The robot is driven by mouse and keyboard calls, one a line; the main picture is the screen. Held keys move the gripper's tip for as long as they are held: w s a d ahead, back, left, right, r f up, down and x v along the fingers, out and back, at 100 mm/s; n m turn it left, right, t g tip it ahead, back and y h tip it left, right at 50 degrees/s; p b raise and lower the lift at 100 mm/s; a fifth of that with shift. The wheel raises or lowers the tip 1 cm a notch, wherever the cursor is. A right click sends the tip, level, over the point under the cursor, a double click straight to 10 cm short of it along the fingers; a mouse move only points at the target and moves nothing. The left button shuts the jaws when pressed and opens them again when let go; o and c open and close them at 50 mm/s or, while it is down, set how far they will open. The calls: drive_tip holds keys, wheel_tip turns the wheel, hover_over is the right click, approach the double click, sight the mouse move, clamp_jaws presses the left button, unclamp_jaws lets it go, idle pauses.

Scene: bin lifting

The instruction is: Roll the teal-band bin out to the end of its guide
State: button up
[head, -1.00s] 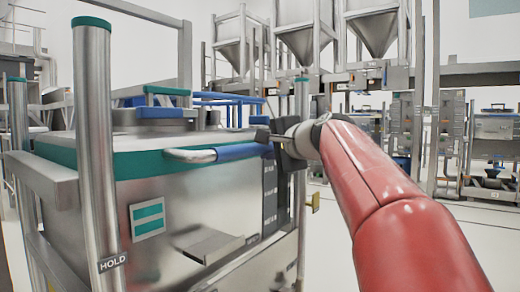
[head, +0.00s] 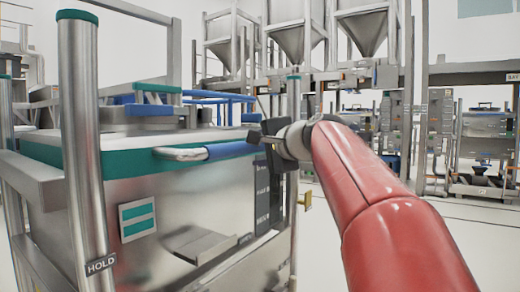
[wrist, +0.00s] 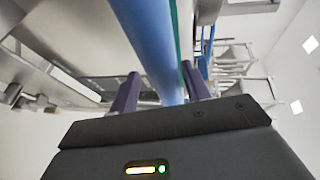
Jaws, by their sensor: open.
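The teal-band bin (head: 175,195) is a grey metal box with a teal band round its top edge and a teal-striped plate on its front. It stands upright inside a metal post frame (head: 85,150), whose near post carries a HOLD label. Its bar handle (head: 228,150) has a blue grip on the right part. My gripper (head: 262,141) is open at the right end of this grip. In the wrist view, the blue grip (wrist: 155,40) runs between the two dark fingers of my gripper (wrist: 158,88). Contact is unclear. The guide's end cannot be made out.
A thin post (head: 294,180) with a yellow tag stands just right of my gripper. Hoppers (head: 300,40) and racks fill the background. Pale floor (head: 325,260) is clear to the right of the bin.

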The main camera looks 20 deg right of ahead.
drive_tip(key=v, duration=0.7)
drive_tip(key=shift+s, duration=0.4)
drive_tip(key=shift+w+d+r+p, duration=0.1)
drive_tip(key=shift+p, duration=0.2)
drive_tip(key=shift+w+r+y+p, duration=0.1)
drive_tip(key=shift+w+y+p, duration=0.15)
drive_tip(key=shift+p, duration=0.45)
drive_tip(key=w+a+n+g+y+p, duration=0.1)
drive_tip(key=w+p, duration=0.1)
drive_tip(key=w+a+f+n+y+p, duration=0.1)
drive_tip(key=w+a+y+p, duration=0.1)
drive_tip(key=w+a+n+g+y+p, duration=0.1)
drive_tip(key=w+y+p, duration=0.1)
drive_tip(key=w+p, duration=0.1)
drive_tip(key=shift+w+a+f+n+g, duration=0.1)
drive_tip(key=shift+a+f+n+g, duration=0.1)
drive_tip(key=shift+a+n+g, duration=0.15)
drive_tip(key=shift+d, duration=0.1)
clamp_jaws()
